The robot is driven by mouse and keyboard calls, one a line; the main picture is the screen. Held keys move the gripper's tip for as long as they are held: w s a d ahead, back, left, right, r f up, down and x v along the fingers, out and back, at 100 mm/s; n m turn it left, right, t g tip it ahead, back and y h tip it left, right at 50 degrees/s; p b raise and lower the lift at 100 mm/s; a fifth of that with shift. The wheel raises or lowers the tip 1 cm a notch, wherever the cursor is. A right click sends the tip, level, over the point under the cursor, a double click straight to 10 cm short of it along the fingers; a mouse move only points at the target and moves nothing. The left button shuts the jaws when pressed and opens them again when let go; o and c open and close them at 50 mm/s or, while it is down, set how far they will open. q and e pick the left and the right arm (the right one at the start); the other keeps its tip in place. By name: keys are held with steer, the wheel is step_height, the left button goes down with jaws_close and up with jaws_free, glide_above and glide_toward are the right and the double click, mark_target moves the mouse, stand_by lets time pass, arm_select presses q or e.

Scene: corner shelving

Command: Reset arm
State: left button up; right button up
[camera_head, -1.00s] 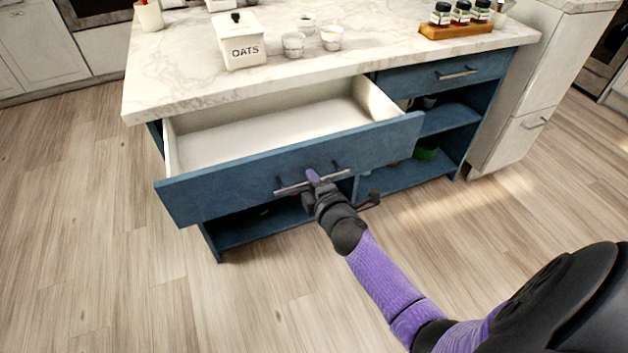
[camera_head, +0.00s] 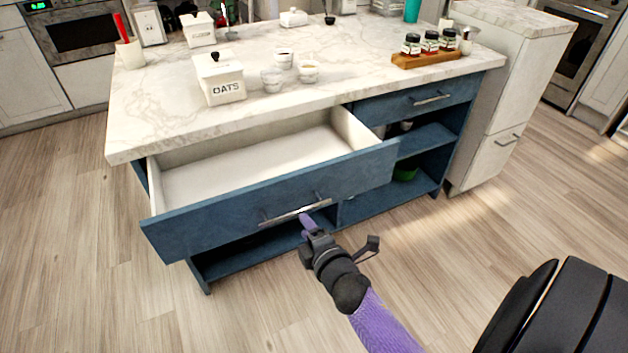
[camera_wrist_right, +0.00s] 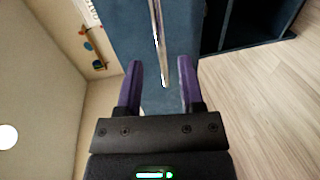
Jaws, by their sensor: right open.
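My right gripper (camera_head: 308,228) reaches toward the front of the open blue drawer (camera_head: 215,219), close by its metal bar handle (camera_head: 285,217). My left gripper is not in the head view.
The marble counter (camera_head: 150,105) above holds an oats canister (camera_head: 221,80), small cups (camera_head: 308,73) and a wooden rack (camera_head: 428,57) of jars. Open shelves (camera_head: 425,140) lie right of the drawer. The wooden floor (camera_head: 90,250) around is clear.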

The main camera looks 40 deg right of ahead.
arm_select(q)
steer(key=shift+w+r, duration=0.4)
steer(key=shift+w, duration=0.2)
arm_select(e)
steer(key=v, duration=0.3)
steer(key=shift+s, duration=0.25)
steer(key=s+a+f+m+g+y+p, duration=0.1)
steer(key=s+a+f+m+g+p, duration=0.3)
steer(key=s+f, duration=0.55)
steer(key=s+a+f+m+g+y+p, duration=0.2)
steer(key=s+f+m+g, duration=0.3)
steer(key=s+f, duration=0.4)
arm_select(q)
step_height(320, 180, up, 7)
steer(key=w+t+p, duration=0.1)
steer(key=p, duration=0.1)
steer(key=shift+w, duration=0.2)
arm_select(e)
steer(key=s+d+f+m+g, duration=0.1)
steer(key=s+m+g, duration=0.2)
steer(key=s, duration=1.7)
steer(key=g, duration=0.4)
steer(key=shift+s+f, duration=0.3)
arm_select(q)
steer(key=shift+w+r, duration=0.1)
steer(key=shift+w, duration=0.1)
arm_select(e)
steer(key=shift+d, duration=0.15)
